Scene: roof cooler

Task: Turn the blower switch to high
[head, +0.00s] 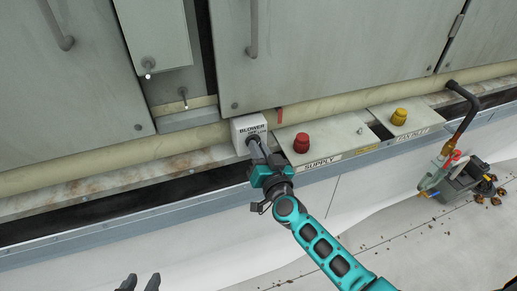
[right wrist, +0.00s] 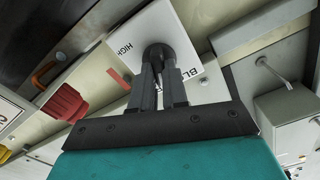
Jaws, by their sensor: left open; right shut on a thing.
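The blower switch box (head: 243,125) is a white box labelled BLOWER, mounted on the ledge below the grey cabinet. In the right wrist view the box face (right wrist: 160,25) shows the word HIGH, with part of BLOWER beside it. My right gripper (head: 255,146) is shut on the dark round switch knob (right wrist: 157,52) on that face. The fingers cover much of the knob, so I cannot tell which setting it points to. My left gripper (head: 140,283) is open and empty at the bottom edge, away from the box.
Right of the switch are a SUPPLY box with a red knob (head: 301,143) and a box with a yellow knob (head: 399,116). Grey cabinet doors (head: 330,50) rise behind. A dark gap runs along the ledge.

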